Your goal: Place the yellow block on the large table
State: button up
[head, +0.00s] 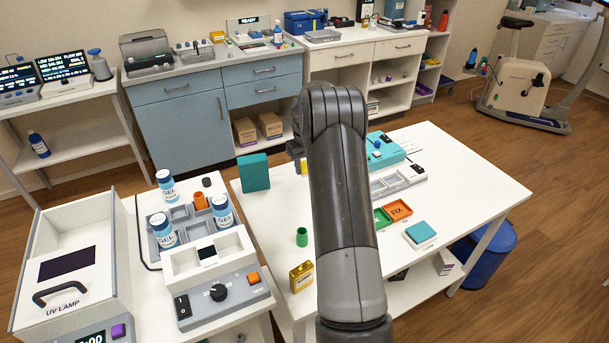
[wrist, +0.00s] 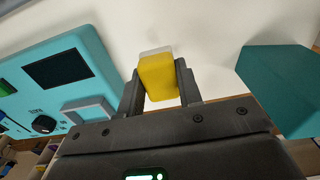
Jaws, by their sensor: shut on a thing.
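The yellow block (wrist: 158,78) is between the two fingers of my gripper (wrist: 160,88) in the wrist view, with a pale end facing away. My gripper is shut on it. In the head view only a small yellow part of the block (head: 304,168) shows beside my dark arm, which hides most of it and the gripper. The large table (head: 470,180) is the white one at the right. The block is over its far left part; I cannot tell whether it touches the top.
A teal upright block (head: 254,172) and a teal device (head: 388,151) flank the gripper. The table's right side is clear.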

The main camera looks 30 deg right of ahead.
aim_at(304, 175)
jog(key=shift+f, duration=2.05)
jog(key=o, duration=1)
jog(key=shift+f, duration=0.15)
jog(key=shift+c, duration=0.2)
